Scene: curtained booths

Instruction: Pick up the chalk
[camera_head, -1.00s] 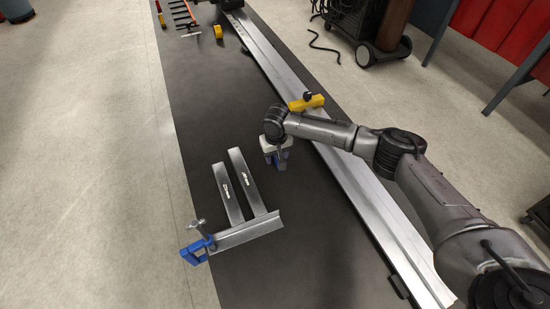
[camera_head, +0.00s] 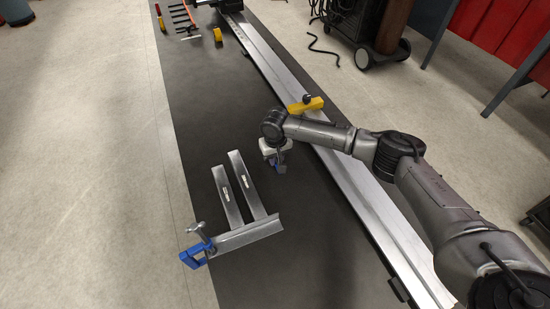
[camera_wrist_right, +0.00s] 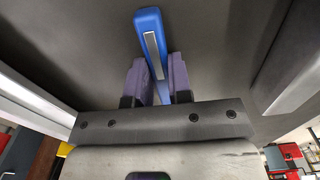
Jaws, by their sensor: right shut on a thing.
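The chalk (camera_wrist_right: 151,38) shows in the right wrist view as a long blue stick with a pale grey strip along its face. It is between the two purple-grey fingers of my right gripper (camera_wrist_right: 155,82), which is shut on it. In the head view my right gripper (camera_head: 280,166) points down over the dark table, right of two flat metal bars. The chalk is too small and hidden there to make out clearly. My left gripper is not in view.
Two metal bars (camera_head: 229,195) with a cross strip and a blue clamp (camera_head: 196,255) lie left of my right gripper. A long metal rail (camera_head: 330,160) runs along the table's right side. A yellow object (camera_head: 217,36) sits farther off. The table's middle is clear.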

